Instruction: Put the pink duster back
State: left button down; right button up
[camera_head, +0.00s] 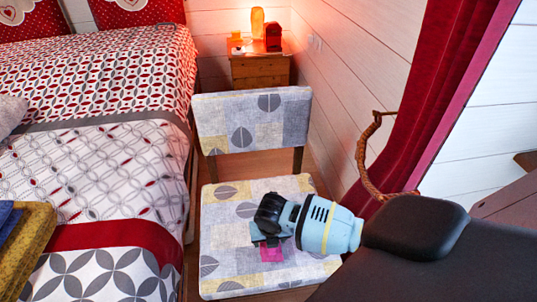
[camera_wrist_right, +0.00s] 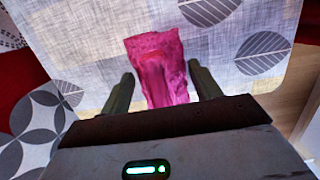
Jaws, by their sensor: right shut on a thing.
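The pink duster (camera_head: 271,254) is a crumpled magenta cloth just under my right gripper (camera_head: 268,242), over the seat of the patterned chair (camera_head: 222,272). The wrist and forearm hide part of the seat in the head view. My left gripper is not in view.
The bed (camera_head: 110,165) lies along the chair's left side. A wooden nightstand (camera_head: 260,70) with a lit lamp (camera_head: 257,22) stands behind the chair. A red curtain (camera_head: 425,90) with a rope tieback (camera_head: 362,160) hangs at right. Much of the seat is bare.

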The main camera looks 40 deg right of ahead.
jog(key=shift+w+d, duration=0.15)
jog(key=shift+w, duration=0.2)
notch_tip(320, 180, down, 4)
jog(key=shift+r+b, duration=0.15)
jog(key=shift+b, duration=0.45)
jog(key=o, duration=0.9)
jog(key=r+p, duration=0.1)
jog(key=r, duration=0.3)
jog(key=s+r+p, duration=0.1)
jog(key=r, duration=0.3)
jog(key=a+r+p, duration=0.1)
jog(key=r, duration=0.3)
jog(key=shift+s, duration=0.25)
